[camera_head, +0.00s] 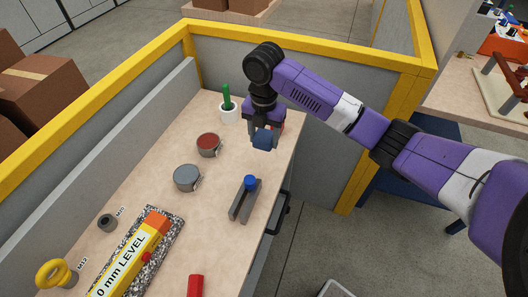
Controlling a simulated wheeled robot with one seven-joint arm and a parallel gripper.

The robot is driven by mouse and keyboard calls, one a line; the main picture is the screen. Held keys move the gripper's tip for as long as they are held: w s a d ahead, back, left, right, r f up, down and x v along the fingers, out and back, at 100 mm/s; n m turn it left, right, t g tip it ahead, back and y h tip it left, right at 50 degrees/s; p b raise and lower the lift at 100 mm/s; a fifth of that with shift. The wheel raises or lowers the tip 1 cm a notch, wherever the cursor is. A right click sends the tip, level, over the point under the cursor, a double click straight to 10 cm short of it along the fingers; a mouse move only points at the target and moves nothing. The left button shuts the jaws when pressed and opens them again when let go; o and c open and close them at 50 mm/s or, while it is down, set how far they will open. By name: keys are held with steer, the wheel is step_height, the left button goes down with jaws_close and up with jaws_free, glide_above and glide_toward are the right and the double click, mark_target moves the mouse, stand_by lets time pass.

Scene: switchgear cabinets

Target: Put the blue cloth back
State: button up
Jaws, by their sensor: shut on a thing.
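My gripper (264,128) points down over the far right part of the wooden worktop and is shut on the blue cloth (264,141). The cloth is a small, dark blue, bunched piece hanging just below the fingers. The fingers and the cloth's upper part are mostly hidden by the purple gripper body. I cannot tell whether the cloth touches the worktop.
A red-topped tin (209,145), a grey tin (187,178) and a grey channel (240,205) with a blue-topped piece are nearer. A yellow-framed partition (320,57) borders the bench.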

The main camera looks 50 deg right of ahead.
mark_target(264, 136)
steer(key=shift+f+p, duration=0.4)
steer(key=shift+f, duration=3.4)
steer(key=shift+f, duration=0.15)
steer(key=o, duration=1.3)
step_height(264, 136, up, 12)
steer(key=shift+r+b, duration=0.15)
steer(key=shift+b, duration=0.6)
